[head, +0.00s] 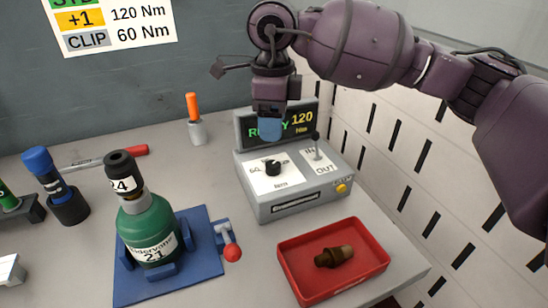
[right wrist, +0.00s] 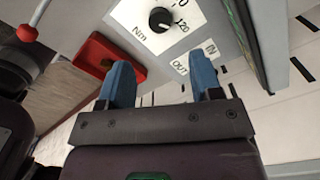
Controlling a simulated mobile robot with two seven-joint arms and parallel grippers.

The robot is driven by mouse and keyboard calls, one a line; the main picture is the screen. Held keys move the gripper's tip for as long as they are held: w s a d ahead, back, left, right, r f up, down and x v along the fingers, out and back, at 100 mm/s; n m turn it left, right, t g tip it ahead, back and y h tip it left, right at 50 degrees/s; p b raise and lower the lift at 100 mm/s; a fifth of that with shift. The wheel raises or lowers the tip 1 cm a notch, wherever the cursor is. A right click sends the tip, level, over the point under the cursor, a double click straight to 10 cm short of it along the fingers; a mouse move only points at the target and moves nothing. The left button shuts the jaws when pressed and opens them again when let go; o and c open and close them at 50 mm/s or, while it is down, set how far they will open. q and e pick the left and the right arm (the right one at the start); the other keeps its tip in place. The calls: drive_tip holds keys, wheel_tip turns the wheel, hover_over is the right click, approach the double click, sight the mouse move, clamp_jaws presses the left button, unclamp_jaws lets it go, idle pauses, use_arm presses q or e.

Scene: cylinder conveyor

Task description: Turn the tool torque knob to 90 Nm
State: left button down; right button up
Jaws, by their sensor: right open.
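The torque knob (head: 272,167) is a small black dial on a white scale plate on the grey tool box (head: 290,207). It also shows near the top of the right wrist view (right wrist: 161,20), beside the number 120. Its exact pointer direction is hard to tell. The box's display (head: 301,119) shows 120 Nm in yellow; its green word is partly hidden by my gripper. My right gripper (head: 270,130) hangs above and behind the knob, in front of the display, apart from both. Its blue fingers (right wrist: 161,82) are spread and empty. My left gripper is out of view.
A lever (head: 316,146) marked IN and OUT stands right of the knob. A red tray (head: 287,272) with a brown fitting (head: 334,257) sits in front. A green bottle (head: 148,232) stands in a blue fixture (head: 127,288). A wall sign (head: 110,25) lists 120 Nm and CLIP 60 Nm.

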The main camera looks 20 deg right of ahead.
sight(273, 164)
wheel_tip(273, 164, down, 8)
drive_tip(key=shift+f+b, duration=0.2)
drive_tip(key=shift+b, duration=0.35)
drive_tip(key=shift+f, duration=0.65)
drive_tip(key=c, duration=0.9)
